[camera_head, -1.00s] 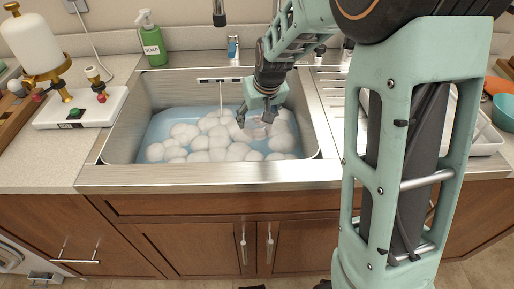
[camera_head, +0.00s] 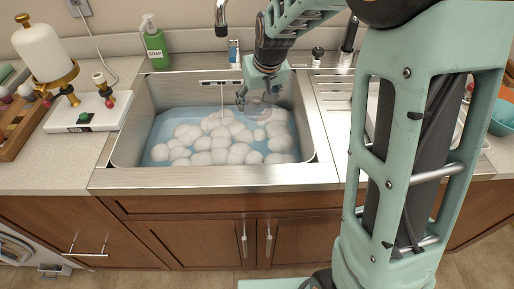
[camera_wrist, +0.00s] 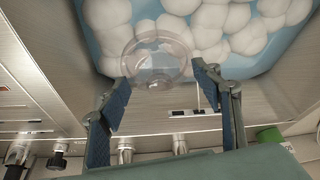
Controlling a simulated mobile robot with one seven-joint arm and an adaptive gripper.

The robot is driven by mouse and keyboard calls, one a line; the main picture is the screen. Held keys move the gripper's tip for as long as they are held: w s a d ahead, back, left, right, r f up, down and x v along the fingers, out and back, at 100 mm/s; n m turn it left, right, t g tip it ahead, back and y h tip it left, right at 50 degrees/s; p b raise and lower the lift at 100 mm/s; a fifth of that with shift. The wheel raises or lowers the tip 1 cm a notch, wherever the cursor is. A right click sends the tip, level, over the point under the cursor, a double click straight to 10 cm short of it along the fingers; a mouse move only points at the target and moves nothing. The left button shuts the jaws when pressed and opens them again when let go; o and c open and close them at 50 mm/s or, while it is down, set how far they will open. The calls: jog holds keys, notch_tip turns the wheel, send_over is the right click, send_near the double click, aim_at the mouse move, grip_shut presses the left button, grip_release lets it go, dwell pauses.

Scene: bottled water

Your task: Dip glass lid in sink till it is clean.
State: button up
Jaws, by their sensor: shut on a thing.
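The glass lid (camera_wrist: 158,58) is clear and round, and shows between my fingers in the wrist view. In the head view the lid (camera_head: 258,108) is small and faint against the foam. My gripper (camera_wrist: 165,90) is shut on the lid, with one finger on either side. In the head view my gripper (camera_head: 254,100) is over the back right part of the sink (camera_head: 213,178). The sink holds blue water (camera_head: 160,130) and white foam balls (camera_head: 215,140). I cannot tell whether the lid touches the foam, or whether dirt is on it.
A faucet (camera_head: 221,12) stands behind the sink, with a green soap bottle (camera_head: 154,45) and a small blue item (camera_head: 234,50) on the back ledge. A white appliance (camera_head: 88,112) is at the left. A ribbed drainboard (camera_head: 335,95) lies to the right. The left counter front is clear.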

aim_at(257, 99)
jog(key=shift+r+p, duration=1.6)
jog(key=shift+r, duration=1.05)
jog(key=shift+r, duration=0.1)
jog(key=shift+r+p, duration=1.35)
jog(key=shift+r, duration=0.55)
